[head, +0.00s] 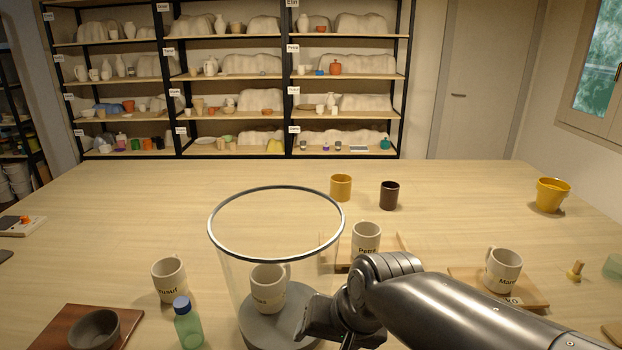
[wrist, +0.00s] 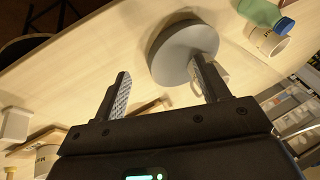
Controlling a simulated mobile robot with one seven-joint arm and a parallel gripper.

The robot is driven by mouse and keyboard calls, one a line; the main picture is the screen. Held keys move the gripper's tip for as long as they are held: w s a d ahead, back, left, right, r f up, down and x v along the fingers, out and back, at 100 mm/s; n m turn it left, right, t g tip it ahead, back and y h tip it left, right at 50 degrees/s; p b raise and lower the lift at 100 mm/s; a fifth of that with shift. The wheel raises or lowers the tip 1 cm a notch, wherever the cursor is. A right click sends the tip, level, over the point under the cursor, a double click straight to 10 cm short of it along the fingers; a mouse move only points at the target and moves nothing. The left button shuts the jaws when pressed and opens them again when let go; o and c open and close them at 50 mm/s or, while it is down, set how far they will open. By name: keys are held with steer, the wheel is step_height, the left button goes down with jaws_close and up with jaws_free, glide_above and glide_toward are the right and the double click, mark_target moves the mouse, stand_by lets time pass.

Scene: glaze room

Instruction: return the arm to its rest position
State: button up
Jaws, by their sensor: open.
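My gripper (wrist: 162,72) is open and empty in the wrist view, its two fingers apart with bare table and part of a round grey base (wrist: 185,52) beyond them. In the head view my arm reaches in from the lower right and bends down at the wrist. My gripper (head: 325,322) is low in front there, beside the clear cylinder (head: 228,270); its fingertips are hard to make out. A white lettered mug (head: 267,290) stands upright on the grey base (head: 262,325), within the cylinder's outline. I cannot tell whether my gripper touches the cylinder.
White mugs (head: 168,281), (head: 366,238) and (head: 503,268) stand around, two on wooden boards. A green bottle (head: 188,325) and a dark bowl (head: 95,330) are at front left. A yellow mug (head: 341,187), brown cup (head: 389,195) and yellow pot (head: 551,195) stand farther back.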

steer(key=s+d+r+h, duration=0.1)
steer(key=s+d, duration=0.1)
steer(key=d, duration=0.4)
steer(key=s+d+r+n+t+h, duration=0.1)
steer(key=s+d+h, duration=0.1)
steer(key=d, duration=0.4)
steer(key=shift+s+d+r+t, duration=0.15)
steer(key=shift+s+d+t, duration=0.05)
steer(key=shift+s+t, duration=0.15)
